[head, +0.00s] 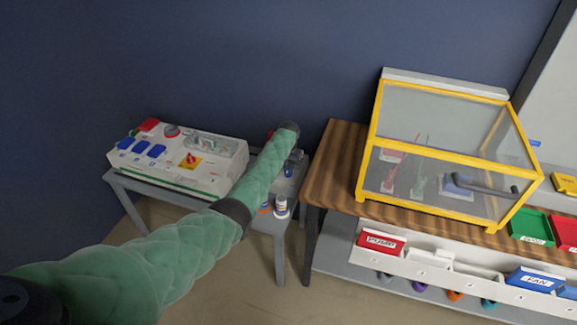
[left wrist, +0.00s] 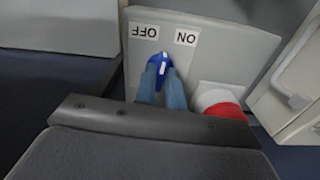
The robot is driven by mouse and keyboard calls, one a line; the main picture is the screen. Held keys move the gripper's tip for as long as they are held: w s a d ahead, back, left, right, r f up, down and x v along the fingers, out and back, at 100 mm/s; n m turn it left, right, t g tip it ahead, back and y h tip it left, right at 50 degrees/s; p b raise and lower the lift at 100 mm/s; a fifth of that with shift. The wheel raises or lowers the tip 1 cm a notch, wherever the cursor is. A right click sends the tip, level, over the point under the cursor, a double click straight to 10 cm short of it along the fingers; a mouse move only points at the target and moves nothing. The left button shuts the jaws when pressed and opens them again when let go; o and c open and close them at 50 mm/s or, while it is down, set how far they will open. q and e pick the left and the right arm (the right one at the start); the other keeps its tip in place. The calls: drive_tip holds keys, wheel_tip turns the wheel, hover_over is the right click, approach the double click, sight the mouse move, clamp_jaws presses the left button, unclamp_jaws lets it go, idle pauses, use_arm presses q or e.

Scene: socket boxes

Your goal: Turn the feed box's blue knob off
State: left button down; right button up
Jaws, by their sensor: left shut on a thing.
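The blue knob (left wrist: 160,68) shows in the left wrist view on a light grey panel (left wrist: 210,62), the face of the feed box. The panel has an OFF label (left wrist: 145,30) and an ON label (left wrist: 186,37), both upside down in this view. The knob's white mark points up, roughly between the labels. My left gripper (left wrist: 161,86) is shut on the knob, one finger on each side. In the head view my left gripper (head: 293,162) is at the small grey table's right end, where my arm hides most of the feed box. My right gripper is not in view.
A red and white round part (left wrist: 219,102) sits beside the knob. A white box with blue covers (head: 176,160) stands left of my arm. A small bottle (head: 281,208) stands at the table's front edge. A yellow-framed clear case (head: 440,150) stands on the wooden bench to the right.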

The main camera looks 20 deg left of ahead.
use_arm(q)
drive_tip(key=n+p, duration=0.2)
drive_tip(key=n, duration=0.3)
drive_tip(key=shift+n, duration=0.3)
drive_tip(key=n+p, duration=0.1)
drive_tip(key=n, duration=0.2)
drive_tip(key=shift+n, duration=0.8)
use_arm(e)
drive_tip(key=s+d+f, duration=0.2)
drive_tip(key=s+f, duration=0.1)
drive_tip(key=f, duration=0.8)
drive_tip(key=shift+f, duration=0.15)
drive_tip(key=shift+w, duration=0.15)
use_arm(q)
drive_tip(key=c, duration=1.5)
unclamp_jaws()
